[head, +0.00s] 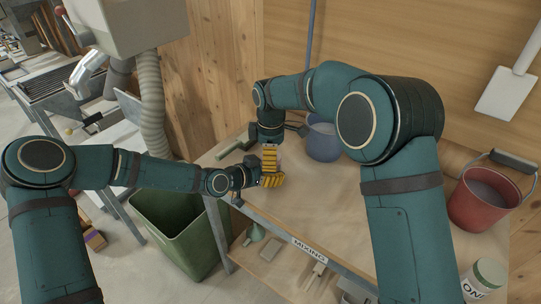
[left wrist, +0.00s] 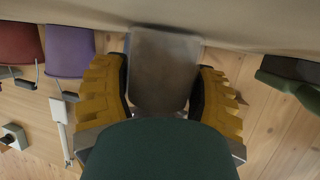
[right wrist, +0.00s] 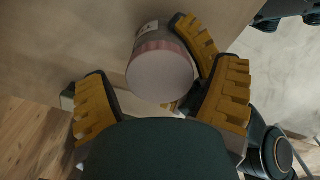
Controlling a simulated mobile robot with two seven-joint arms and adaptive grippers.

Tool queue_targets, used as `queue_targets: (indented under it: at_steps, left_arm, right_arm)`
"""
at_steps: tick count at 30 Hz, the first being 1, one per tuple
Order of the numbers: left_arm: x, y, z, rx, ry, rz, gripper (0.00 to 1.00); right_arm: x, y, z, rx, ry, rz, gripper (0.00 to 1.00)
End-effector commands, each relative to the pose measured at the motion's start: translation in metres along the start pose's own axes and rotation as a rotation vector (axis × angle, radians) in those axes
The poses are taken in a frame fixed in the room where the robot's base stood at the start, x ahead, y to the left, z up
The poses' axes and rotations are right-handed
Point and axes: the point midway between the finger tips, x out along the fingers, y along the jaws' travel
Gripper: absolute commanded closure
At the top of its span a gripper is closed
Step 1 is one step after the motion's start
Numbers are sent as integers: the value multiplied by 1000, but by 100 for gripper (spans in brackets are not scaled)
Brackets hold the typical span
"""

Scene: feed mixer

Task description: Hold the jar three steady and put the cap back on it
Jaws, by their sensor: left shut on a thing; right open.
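Jar three (left wrist: 164,70) is a pale grey jar between the yellow fingers of my left gripper (left wrist: 163,85), which is shut on it. In the right wrist view the jar's labelled side (right wrist: 150,32) shows behind its cap (right wrist: 160,76), a pale disc with a pinkish rim. The cap sits on the jar's top; I cannot tell how tightly. My right gripper (right wrist: 160,100) is open over the cap, with a finger on each side. In the head view the left gripper (head: 272,180) and right gripper (head: 270,158) meet at the table's edge and mostly hide the jar.
The table (head: 345,200) holds a blue bucket (head: 323,143) just right of the grippers, a red bucket (head: 482,203), and another jar (head: 487,276) at the near right. A green bin (head: 180,235) stands below left. The table's middle is clear.

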Motion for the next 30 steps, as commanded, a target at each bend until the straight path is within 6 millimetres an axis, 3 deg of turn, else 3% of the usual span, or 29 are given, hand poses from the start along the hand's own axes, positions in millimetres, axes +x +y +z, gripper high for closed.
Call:
queue_targets:
  at_steps: [10,23,30]
  left_arm:
    - [0,0,-1,0,1,-1,100]
    - [0,0,-1,0,1,-1,100]
    - [0,0,-1,0,1,-1,100]
  right_arm:
    - [-39,0,0,0,1,2,14]
    - [-46,0,0,-6,0,1,10]
    - [-71,1,0,-147,-1,4,10]
